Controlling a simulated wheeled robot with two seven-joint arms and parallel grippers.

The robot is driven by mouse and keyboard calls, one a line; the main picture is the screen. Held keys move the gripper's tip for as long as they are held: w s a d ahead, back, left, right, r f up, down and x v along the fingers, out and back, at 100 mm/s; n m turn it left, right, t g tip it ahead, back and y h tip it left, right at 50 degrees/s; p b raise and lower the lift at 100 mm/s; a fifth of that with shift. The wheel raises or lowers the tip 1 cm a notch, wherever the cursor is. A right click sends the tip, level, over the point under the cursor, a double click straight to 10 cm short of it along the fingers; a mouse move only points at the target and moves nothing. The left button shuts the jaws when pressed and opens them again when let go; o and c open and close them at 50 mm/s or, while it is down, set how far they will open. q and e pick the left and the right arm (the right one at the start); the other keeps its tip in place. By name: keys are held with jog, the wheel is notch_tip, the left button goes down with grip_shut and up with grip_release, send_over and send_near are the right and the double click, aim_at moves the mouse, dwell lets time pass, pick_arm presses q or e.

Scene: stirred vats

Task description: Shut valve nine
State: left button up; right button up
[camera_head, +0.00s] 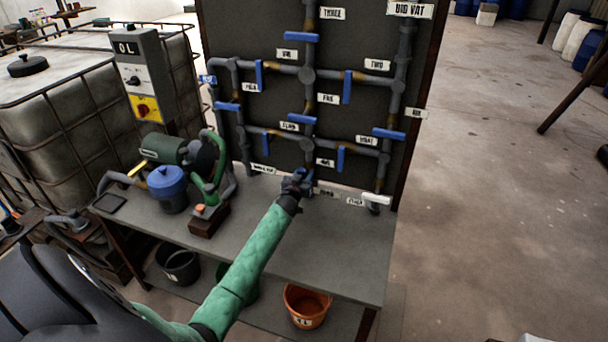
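My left gripper (297,182) is at the lower middle of the pipe panel, at the end of my green-sleeved arm. It is in front of a blue valve handle (308,188) at the foot of the central pipe, and it hides part of that valve. The small label (327,192) to the right of this valve is too blurred to read surely, so I cannot tell whether this is valve nine. Whether the fingers are open, or touch the handle, cannot be made out. My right gripper is not in view.
Other blue-handled valves, such as one by the label TWO (377,64), sit on the grey pipes above. A green pump (178,150) and blue-lidded pot (167,188) stand on the bench (340,250) at left. An orange bucket (306,307) is below.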

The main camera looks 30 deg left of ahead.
pick_arm(q)
grip_shut()
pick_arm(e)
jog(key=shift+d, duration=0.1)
